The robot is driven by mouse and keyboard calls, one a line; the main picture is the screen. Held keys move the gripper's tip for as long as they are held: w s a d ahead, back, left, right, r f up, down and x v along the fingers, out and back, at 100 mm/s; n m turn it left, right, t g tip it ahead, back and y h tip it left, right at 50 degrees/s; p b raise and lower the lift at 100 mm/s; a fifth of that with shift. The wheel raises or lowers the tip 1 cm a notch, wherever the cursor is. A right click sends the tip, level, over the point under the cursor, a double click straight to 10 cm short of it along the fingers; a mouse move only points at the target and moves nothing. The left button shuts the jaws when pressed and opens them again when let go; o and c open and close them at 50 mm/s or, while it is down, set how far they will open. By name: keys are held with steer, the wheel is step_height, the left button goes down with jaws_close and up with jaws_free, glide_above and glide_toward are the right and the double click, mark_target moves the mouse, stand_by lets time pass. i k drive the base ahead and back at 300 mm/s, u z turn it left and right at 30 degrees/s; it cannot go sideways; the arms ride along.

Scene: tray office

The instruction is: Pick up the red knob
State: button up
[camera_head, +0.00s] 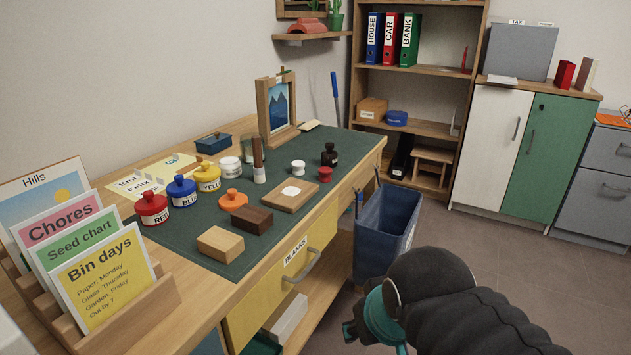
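A small red knob (325,174) stands on the dark green mat (222,262) near the desk's right front edge. My arm comes in at the lower right. A dark part of my gripper (349,331) shows below and in front of the desk, well away from the red knob. The arm hides most of the gripper, and I cannot tell whether it is open.
Red, blue and yellow jars (181,191), an orange lid (233,200), wooden blocks (220,244) and a board (290,195) share the mat. A picture frame (263,110) stands behind. A blue bin (386,230) is beside the desk. Floor is clear at right.

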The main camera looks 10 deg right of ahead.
mark_target(325, 172)
steer(key=u, duration=3)
steer(key=k, duration=1.55)
steer(key=z, duration=1.45)
